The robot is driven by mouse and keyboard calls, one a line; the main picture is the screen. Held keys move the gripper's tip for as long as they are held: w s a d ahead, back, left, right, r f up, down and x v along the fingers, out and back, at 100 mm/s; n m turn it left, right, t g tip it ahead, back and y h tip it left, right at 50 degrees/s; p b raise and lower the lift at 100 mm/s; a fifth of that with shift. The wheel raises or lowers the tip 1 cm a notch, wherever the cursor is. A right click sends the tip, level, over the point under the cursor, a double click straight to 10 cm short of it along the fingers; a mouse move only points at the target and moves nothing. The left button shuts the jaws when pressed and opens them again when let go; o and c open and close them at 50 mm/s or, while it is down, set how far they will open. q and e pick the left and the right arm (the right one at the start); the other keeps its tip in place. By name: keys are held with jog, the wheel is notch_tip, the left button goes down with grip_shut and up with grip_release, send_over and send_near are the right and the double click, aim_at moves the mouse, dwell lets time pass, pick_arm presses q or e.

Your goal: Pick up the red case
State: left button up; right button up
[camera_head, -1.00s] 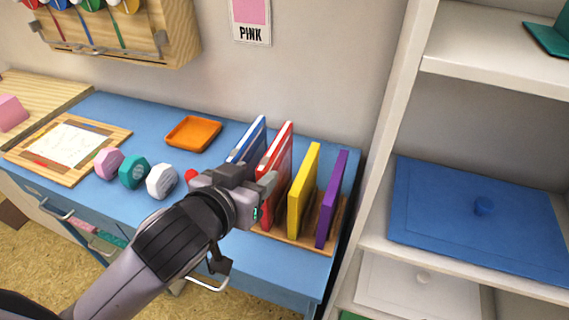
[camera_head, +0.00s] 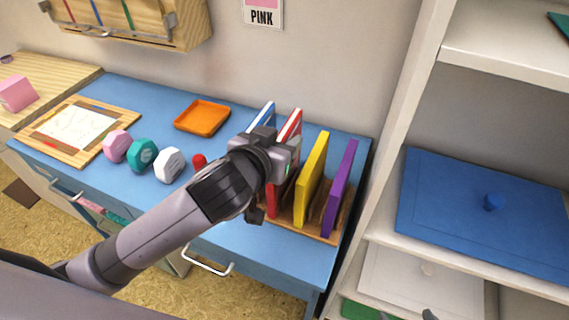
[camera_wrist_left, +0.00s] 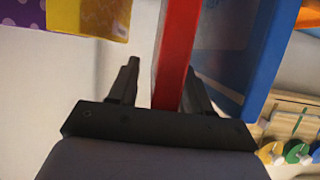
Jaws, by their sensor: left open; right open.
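The red case (camera_head: 291,124) stands upright in a wooden rack (camera_head: 318,233) between the blue case (camera_head: 263,115) and the yellow case (camera_head: 313,178). My left gripper (camera_head: 290,158) is at the red case and hides its middle. In the left wrist view, the open fingers of the left gripper (camera_wrist_left: 160,88) are on either side of the red case (camera_wrist_left: 177,50), with a visible gap on the left. Two dark tips at the bottom edge look like my right gripper (camera_head: 407,316), apart and empty.
A purple case (camera_head: 340,188) stands right of the yellow one. An orange tray (camera_head: 202,118), several hexagonal stamps (camera_head: 142,155) and a framed paper (camera_head: 75,128) lie on the blue desk (camera_head: 150,98). A white shelf unit (camera_head: 402,130) stands at right.

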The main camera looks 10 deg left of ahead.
pick_arm(q)
grip_shut()
jog(key=shift+r, duration=0.15)
